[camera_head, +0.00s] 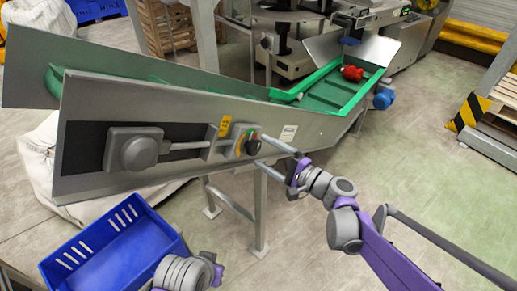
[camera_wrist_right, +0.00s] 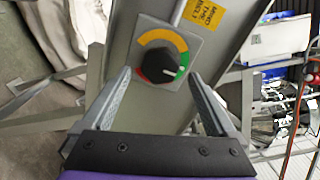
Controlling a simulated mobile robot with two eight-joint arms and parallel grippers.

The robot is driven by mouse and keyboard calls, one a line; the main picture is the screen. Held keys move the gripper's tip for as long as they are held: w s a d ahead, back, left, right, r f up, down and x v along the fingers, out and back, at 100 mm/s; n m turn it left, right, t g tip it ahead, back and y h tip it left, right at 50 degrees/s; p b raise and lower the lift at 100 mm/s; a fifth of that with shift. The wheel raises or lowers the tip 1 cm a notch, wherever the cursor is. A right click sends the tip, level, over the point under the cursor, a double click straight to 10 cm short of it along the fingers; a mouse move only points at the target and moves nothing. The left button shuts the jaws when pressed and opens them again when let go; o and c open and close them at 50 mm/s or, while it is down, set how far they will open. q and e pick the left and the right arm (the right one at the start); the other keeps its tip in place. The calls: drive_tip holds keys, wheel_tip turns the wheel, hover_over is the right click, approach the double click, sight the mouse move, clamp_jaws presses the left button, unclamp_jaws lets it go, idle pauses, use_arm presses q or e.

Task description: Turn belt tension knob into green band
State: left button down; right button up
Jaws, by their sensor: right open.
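The black belt tension knob (camera_wrist_right: 158,66) sits on a square plate with yellow, red and green bands in the right wrist view. Its white mark points right, toward the green band (camera_wrist_right: 184,62). In the head view, the knob (camera_head: 253,146) is on the conveyor's side panel. My right gripper (camera_head: 260,149) is open, its fingers reaching toward the dial. In the right wrist view, the fingers (camera_wrist_right: 161,76) stand apart on either side of the knob's lower part, with gaps to it. My left gripper is not seen; only a grey arm joint shows at the bottom.
The conveyor (camera_head: 180,105) has a metal side panel with a grey block (camera_head: 138,150) and rod left of the dial. A yellow label (camera_head: 225,126) is close beside the dial. A blue crate (camera_head: 115,240) stands at lower left.

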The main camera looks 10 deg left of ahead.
drive_tip(key=v, duration=0.7)
drive_tip(key=shift+d, duration=0.15)
drive_tip(key=shift+s, duration=0.15)
drive_tip(key=s+d+f+n+g+h+p, duration=0.1)
drive_tip(key=s+d+n+h+p, duration=0.3)
drive_tip(key=s+d+h, duration=0.4)
drive_tip(key=s+d+f+n+g+h+p, duration=0.1)
drive_tip(key=s+d+f+n+h+p, duration=0.3)
drive_tip(key=s+d+h, duration=0.4)
drive_tip(key=s+d, duration=0.6)
drive_tip(key=shift+s+d+n, duration=0.15)
drive_tip(key=shift+s+n, duration=0.15)
drive_tip(key=shift+s, duration=0.1)
